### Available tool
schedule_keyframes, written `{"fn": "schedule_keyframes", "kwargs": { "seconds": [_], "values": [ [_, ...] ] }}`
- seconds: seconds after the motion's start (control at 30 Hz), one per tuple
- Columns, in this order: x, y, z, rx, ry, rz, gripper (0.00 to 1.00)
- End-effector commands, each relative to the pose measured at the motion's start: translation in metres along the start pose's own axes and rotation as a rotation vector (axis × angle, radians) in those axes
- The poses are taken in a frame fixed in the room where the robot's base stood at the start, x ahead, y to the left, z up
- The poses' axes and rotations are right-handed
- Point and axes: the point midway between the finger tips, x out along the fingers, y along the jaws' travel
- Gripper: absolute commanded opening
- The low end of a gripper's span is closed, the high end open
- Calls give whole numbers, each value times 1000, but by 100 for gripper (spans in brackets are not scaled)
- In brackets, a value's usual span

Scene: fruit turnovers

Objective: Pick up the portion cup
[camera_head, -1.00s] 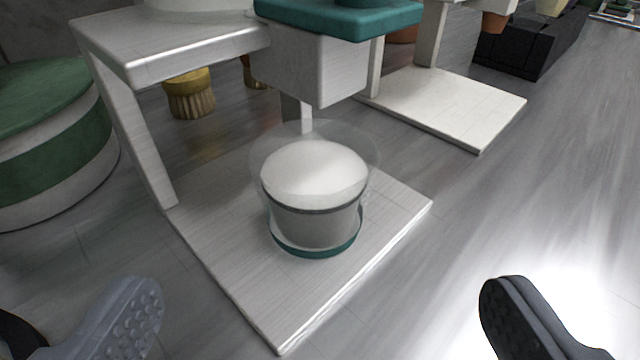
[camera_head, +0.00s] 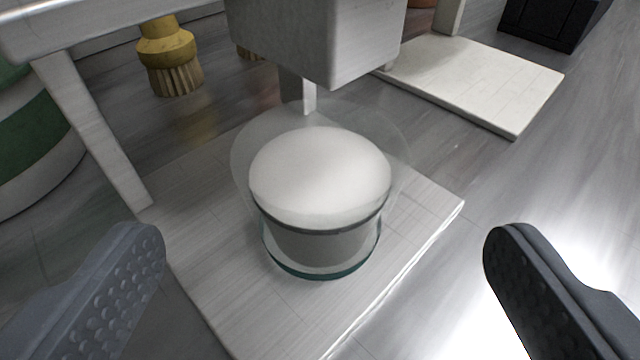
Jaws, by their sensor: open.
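The portion cup (camera_head: 320,180) stands upright near the middle of the view. It looks like a clear flared cup with a white domed filling and a grey band below. It rests on a teal-rimmed base (camera_head: 318,272) on a pale board (camera_head: 250,315). My gripper (camera_head: 322,245) is open and empty. Its left finger is at the lower left and its right finger at the lower right, with the cup between and a little beyond the tips. Neither finger touches the cup.
A pale block (camera_head: 315,40) overhangs just behind the cup, with a thin post under it. A pale leg (camera_head: 95,135) rises at the board's left. A yellow brush (camera_head: 167,55) and a green-and-white round object (camera_head: 35,150) stand left. A second board (camera_head: 475,80) lies right; grey floor is clear beside it.

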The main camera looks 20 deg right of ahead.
Motion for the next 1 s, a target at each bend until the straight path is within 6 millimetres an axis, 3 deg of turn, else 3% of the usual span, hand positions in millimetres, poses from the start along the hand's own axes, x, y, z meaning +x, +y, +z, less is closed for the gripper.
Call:
{"fn": "schedule_keyframes", "kwargs": {
  "seconds": [0.7,1.0],
  "values": [
    [42,2,-3,-7,0,3,89],
    [48,0,-2,-1,-1,1,89]
  ]
}}
